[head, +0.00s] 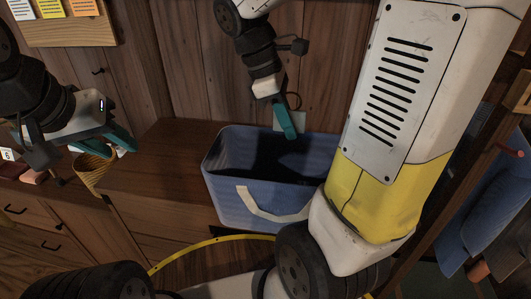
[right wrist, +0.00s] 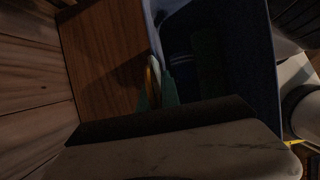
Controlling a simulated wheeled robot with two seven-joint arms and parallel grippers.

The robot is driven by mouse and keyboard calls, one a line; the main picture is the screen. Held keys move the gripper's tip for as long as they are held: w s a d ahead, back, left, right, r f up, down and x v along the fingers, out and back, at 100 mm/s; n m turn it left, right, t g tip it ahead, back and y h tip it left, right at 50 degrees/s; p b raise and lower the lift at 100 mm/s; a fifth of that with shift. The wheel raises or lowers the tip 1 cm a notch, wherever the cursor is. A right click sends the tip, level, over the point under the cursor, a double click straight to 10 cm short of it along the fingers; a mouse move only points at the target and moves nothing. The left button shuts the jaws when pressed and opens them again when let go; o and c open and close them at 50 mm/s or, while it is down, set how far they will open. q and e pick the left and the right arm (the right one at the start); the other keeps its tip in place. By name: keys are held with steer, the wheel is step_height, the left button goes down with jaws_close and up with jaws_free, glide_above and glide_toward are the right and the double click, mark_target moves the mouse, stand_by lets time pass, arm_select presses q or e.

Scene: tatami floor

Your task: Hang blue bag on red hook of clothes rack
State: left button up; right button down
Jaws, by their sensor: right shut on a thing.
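The blue bag (head: 226,196) stands upright and open-topped on the wooden cabinet in the head view, with a pale handle (head: 262,209) hanging on its near side. My right gripper (head: 288,122) is at the bag's far rim, shut on a pale strip that looks like its far handle. In the right wrist view the fingers (right wrist: 157,88) close around this strip beside the bag's dark inside (right wrist: 225,60). My left gripper (head: 102,143) looks open and empty at the left. The red hook (head: 510,151) is on the clothes rack (head: 462,130) at the right edge.
A wicker basket (head: 91,176) stands under my left gripper. The wooden cabinet top (head: 165,160) is bare left of the bag. Blue cloth (head: 487,205) hangs on the rack. My right arm blocks much of the view between bag and rack.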

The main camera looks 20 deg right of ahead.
steer(key=w+d+f, duration=0.2)
steer(key=w, duration=0.5)
steer(key=w+d+f, duration=0.2)
steer(key=w+d, duration=0.1)
steer(key=w, duration=0.5)
steer(key=shift+d+f, duration=0.15)
steer(key=shift+f, duration=0.15)
steer(key=shift+f, duration=0.15)
steer(key=c, duration=1.6)
jaws_free()
steer(key=shift+o, duration=0.2)
